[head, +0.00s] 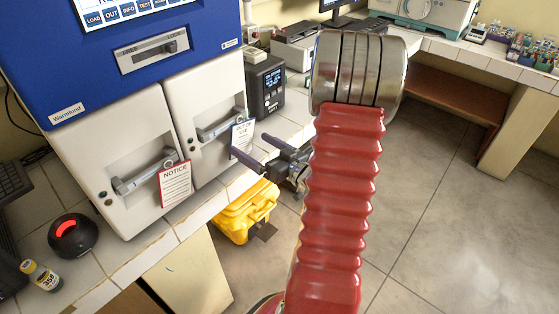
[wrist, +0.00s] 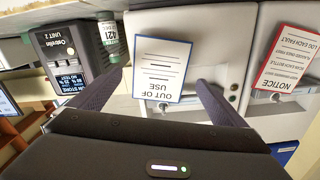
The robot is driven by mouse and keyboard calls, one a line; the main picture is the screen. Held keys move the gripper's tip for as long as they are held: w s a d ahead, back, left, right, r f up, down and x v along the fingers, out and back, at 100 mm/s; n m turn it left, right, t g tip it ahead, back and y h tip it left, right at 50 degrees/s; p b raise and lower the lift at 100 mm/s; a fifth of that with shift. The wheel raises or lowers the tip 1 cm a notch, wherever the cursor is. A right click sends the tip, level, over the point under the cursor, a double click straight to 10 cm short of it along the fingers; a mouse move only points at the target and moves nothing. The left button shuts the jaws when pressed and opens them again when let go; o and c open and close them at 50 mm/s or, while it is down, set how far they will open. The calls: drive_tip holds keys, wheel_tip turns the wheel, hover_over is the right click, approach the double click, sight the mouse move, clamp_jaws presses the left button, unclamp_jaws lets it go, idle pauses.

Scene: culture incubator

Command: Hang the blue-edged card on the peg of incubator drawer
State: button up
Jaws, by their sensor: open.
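The blue-edged card (head: 243,137), reading OUT OF USE, is upright at the right end of the handle of the right incubator drawer (head: 205,98). In the wrist view the card (wrist: 162,66) appears upside down, in front of the pale drawer front. My gripper (head: 250,147) is open, its two dark fingers pointing at the card. In the wrist view the fingers (wrist: 159,78) lie to either side of the card, with gaps between. The peg is hidden, so I cannot tell whether the card hangs on it.
A red-edged NOTICE card (head: 175,184) hangs by the handle of the left drawer (head: 133,150). A dark display unit (head: 264,84) stands right of the incubator. A yellow case (head: 245,212) is below the bench edge. A round black device (head: 73,234) sits at left.

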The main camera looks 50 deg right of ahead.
drive_tip(key=s, duration=1.1)
drive_tip(key=shift+d, duration=0.15)
idle(0.4)
